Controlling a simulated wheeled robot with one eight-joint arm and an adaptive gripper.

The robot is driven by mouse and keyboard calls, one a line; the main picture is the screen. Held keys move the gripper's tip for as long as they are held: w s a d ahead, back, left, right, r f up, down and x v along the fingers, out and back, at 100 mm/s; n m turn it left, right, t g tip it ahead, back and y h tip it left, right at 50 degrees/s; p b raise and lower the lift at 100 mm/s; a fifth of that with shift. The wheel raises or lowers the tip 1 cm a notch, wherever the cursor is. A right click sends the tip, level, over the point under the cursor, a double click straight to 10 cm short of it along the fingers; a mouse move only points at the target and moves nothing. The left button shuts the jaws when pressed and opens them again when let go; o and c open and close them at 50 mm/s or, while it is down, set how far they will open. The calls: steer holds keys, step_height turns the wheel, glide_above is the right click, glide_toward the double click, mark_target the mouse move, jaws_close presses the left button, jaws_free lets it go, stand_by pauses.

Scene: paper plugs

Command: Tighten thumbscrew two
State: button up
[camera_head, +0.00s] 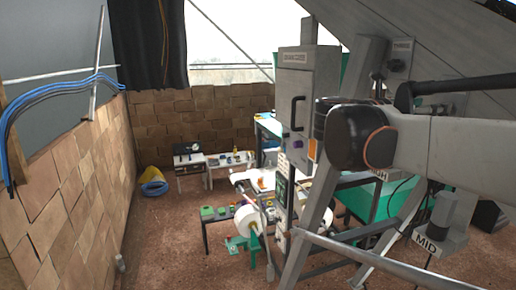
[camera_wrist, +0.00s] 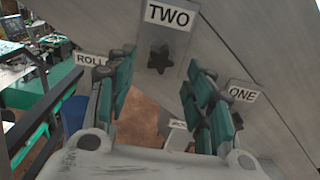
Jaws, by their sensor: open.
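Thumbscrew two is a dark star-shaped knob (camera_wrist: 159,60) on a grey plate under a white label reading TWO (camera_wrist: 171,15), at the top middle of the wrist view. My gripper (camera_wrist: 162,85) is open, with its green-padded fingers to the left and right of the knob's line. Nothing is between the fingers, and they appear apart from the knob. In the head view my arm crosses the right side, and I cannot make out the gripper or thumbscrew two there.
In the head view stand a grey cabinet (camera_head: 297,95) and a MID label (camera_head: 428,245); brown floor (camera_head: 165,240) is open at left.

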steer(key=shift+d, duration=0.15)
steer(key=n, duration=1.2)
steer(key=shift+w+d, duration=0.1)
stand_by(0.4)
steer(key=shift+x, duration=1.9)
steer(key=c, duration=1.1)
steer(key=shift+o, duration=0.2)
